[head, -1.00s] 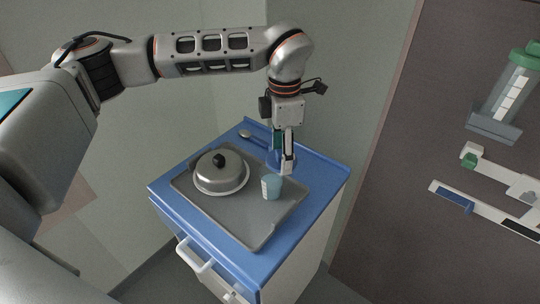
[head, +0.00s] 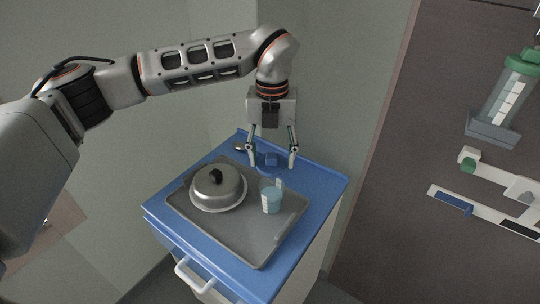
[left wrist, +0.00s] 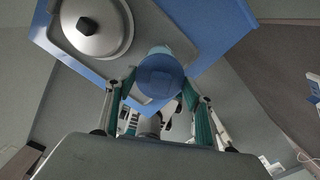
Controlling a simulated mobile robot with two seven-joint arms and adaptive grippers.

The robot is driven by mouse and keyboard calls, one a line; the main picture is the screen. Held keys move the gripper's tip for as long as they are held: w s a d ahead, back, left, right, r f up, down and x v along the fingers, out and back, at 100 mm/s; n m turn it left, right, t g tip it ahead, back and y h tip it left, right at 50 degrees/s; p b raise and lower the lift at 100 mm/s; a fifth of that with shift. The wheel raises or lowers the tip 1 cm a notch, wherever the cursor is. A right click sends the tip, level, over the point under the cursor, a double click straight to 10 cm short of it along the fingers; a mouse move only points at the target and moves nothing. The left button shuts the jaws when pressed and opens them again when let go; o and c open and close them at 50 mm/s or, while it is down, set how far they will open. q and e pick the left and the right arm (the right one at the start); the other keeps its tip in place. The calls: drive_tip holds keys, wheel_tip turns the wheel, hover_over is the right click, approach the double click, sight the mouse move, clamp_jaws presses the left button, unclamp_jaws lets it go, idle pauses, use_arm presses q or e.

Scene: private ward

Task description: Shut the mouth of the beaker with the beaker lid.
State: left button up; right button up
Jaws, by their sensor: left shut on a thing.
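The beaker (head: 271,203) is a small pale-blue cup standing upright on the grey tray (head: 240,238). My left gripper (head: 272,163) is behind the beaker, above the back of the blue cabinet top. Its fingers are shut on the round blue beaker lid (head: 271,159). In the left wrist view the lid (left wrist: 160,76) shows as a blue disc between the fingertips (left wrist: 160,86), and it hides part of the beaker (left wrist: 159,50). The lid is apart from the beaker's mouth. My right gripper is not in view.
A metal dome cover (head: 217,184) with a black knob sits on a plate at the tray's left. A spoon-like item (head: 239,147) lies at the back. The blue cabinet top (head: 325,183) is clear at right. Walls stand close behind.

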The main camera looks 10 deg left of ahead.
sight(272, 167)
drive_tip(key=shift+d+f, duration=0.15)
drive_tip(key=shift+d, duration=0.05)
use_arm(q)
drive_tip(key=shift+f, duration=0.1)
drive_tip(key=shift+f+b, duration=0.2)
drive_tip(key=shift+b, duration=0.2)
drive_tip(key=shift+f, duration=0.35)
wheel_tip(272, 167, down, 2)
drive_tip(key=shift+f+b, duration=0.15)
drive_tip(key=shift+b, duration=0.85)
drive_tip(key=shift+f, duration=0.35)
drive_tip(key=shift+f+b, duration=0.5)
drive_tip(key=shift+f, duration=0.15)
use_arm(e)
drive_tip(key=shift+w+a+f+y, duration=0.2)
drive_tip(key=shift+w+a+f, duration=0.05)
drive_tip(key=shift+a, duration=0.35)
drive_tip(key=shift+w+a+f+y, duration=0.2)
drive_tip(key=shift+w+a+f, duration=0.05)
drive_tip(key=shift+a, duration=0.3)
